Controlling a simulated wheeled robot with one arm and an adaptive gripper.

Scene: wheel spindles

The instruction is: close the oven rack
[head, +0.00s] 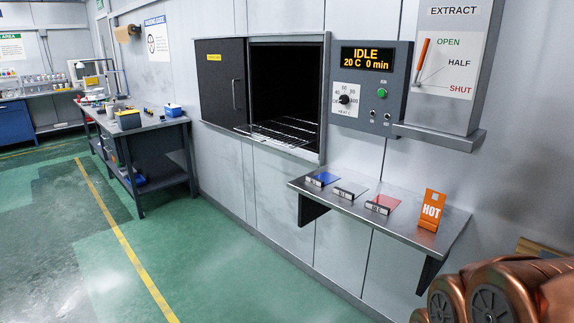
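The oven rack (283,131) is a wire grid low in the open oven cavity (285,85). Its front left part reaches past the opening's lower edge, beyond the sill. The dark oven door (218,85) is to the left of the opening, with a vertical handle (234,95) and a yellow label. Nothing is seen lying on the rack. My gripper is not in view; only copper-coloured links of my arm show at the lower right.
A wall shelf (400,217) juts out below and right of the oven, bearing small coloured sheets with tags and an orange HOT sign (432,210). A control panel (370,84) reads IDLE, 20 C, 0 min. A workbench (150,125) stands left. The green floor in front is clear.

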